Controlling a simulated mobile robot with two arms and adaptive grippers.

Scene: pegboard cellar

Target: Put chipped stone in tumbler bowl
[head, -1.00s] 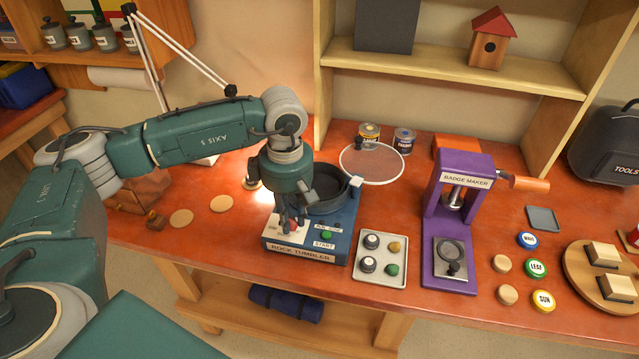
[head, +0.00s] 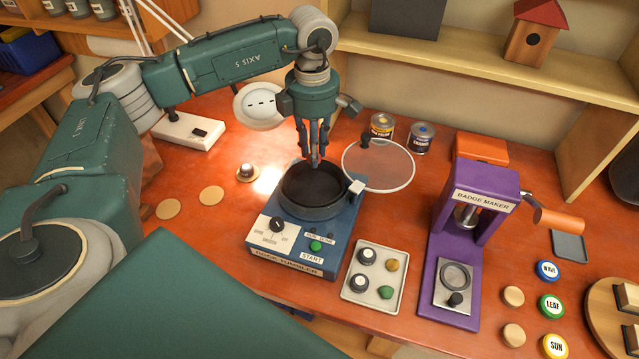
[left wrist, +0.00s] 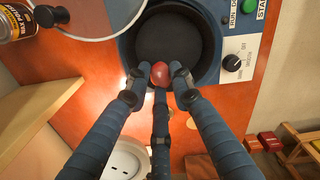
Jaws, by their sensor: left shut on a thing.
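The rock tumbler is a blue machine with a dark round tumbler bowl (head: 322,190), open on top, and a front panel with a knob and a green START button. My left gripper (head: 314,163) points down over the rear part of the bowl. In the left wrist view its fingers are shut on a smooth reddish stone (left wrist: 160,73), held near the bowl's rim; the bowl (left wrist: 172,45) looks empty. I cannot see a chip on the stone, and the fingers hide part of it. My right gripper is not in view.
A clear round lid (head: 378,168) lies behind the bowl, right of it. A pale tray (head: 373,276) of several small pieces sits right of the tumbler. A purple badge maker (head: 478,225) stands farther right. Two paint cans (head: 421,139) stand behind. Cork discs (head: 211,196) lie left.

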